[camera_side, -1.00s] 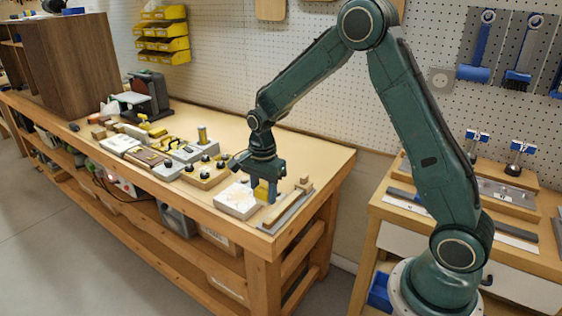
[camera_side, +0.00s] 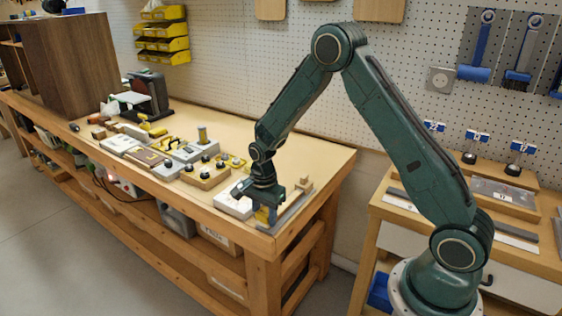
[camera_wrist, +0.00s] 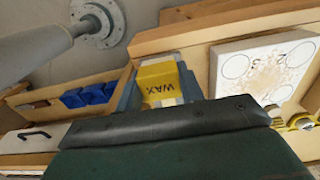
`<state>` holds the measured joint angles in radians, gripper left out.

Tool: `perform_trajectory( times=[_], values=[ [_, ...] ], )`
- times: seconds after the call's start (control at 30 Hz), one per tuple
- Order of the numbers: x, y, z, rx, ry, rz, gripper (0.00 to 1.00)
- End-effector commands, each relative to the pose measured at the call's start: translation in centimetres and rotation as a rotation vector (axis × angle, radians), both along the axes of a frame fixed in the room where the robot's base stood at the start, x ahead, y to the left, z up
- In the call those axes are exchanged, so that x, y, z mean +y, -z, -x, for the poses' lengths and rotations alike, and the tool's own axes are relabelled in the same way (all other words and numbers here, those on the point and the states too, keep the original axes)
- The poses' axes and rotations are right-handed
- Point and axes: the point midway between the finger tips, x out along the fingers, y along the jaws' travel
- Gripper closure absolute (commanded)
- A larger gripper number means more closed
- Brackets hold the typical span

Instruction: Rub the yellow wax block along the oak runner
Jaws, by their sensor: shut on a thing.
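My gripper (camera_side: 267,218) is shut on the yellow wax block (camera_side: 262,215), low at the near right corner of the bench. The wrist view shows the block (camera_wrist: 158,80), marked WAX, between the grey jaws (camera_wrist: 160,92). The oak runner (camera_side: 294,203) is a pale wooden strip at the bench's right end, running from the near edge toward the back. My gripper is over its near part and hides some of it. I cannot tell whether the wax touches the wood.
A white panel with numbered circles (camera_wrist: 268,72) lies just beside the gripper; it also shows in the side view (camera_side: 232,206). A wooden block with black knobs (camera_side: 205,176) and other fixtures stand farther left. The back of the bench top (camera_side: 300,152) is clear.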

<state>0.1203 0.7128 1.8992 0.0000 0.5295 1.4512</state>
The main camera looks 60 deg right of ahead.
Motion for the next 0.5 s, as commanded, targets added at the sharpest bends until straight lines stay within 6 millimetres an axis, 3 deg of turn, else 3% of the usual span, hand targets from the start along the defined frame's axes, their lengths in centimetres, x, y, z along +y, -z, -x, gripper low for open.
perform_trajectory(
  times=[0.43, 0.5],
  values=[
    [-4.2, 0.2, 0.0, 0.001, 0.003, 0.0, 0.84],
    [-3.2, 0.2, 0.0, 0.001, -0.004, 0.0, 0.84]
  ],
)
